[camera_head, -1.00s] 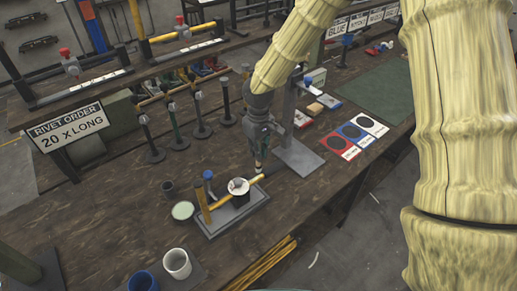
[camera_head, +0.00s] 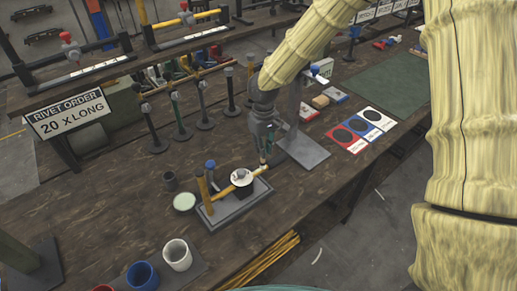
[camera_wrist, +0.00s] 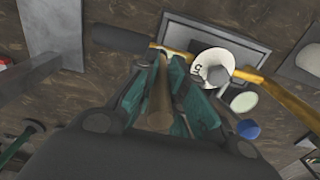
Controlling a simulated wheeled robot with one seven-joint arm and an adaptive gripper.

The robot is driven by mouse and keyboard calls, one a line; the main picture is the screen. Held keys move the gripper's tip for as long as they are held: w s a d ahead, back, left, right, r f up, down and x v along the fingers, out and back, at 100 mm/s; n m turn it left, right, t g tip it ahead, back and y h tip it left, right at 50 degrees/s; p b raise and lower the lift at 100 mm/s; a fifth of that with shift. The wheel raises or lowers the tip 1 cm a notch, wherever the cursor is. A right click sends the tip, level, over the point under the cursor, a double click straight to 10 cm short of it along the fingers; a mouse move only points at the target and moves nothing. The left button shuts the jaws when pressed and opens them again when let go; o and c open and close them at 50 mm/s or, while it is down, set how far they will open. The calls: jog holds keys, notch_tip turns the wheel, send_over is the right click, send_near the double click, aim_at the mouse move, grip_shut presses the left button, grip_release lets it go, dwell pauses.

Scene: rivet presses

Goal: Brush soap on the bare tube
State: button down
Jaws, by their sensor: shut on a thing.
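A yellow tube (camera_head: 258,172) lies across a grey fixture tray (camera_head: 226,212); it also shows in the wrist view (camera_wrist: 284,97). A white round disc with a grey knob (camera_head: 241,178) sits around its middle. My gripper (camera_head: 265,148) is above the tube's right end. It is shut on a brown, wooden-looking handle (camera_wrist: 160,106), seemingly the brush; the tip points down by the tube end, and I cannot tell whether it touches. A dark cylinder (camera_wrist: 120,38) lies in line with the tube end in the wrist view. A shallow pale-green dish (camera_head: 184,202), perhaps the soap, stands left of the tray.
A grey stand base (camera_head: 304,150) is right of my gripper. Bare bench lies between the dish and sign (camera_head: 68,113).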

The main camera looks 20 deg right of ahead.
jog(key=shift+a+r, duration=0.1)
jog(key=shift+a, duration=0.15)
jog(key=shift+d+p, duration=0.3)
jog(key=shift+p, duration=0.55)
notch_tip(320, 180, up, 4)
jog(key=p, duration=0.2)
jog(key=shift+s+a+r+p, duration=0.1)
jog(key=shift+s+a+p, duration=0.05)
jog(key=shift+p, duration=0.15)
notch_tip(320, 180, up, 2)
jog(key=shift+p, duration=0.85)
jog(key=shift+r+p, duration=0.55)
jog(key=shift+r, duration=0.35)
jog(key=shift+f, duration=0.1)
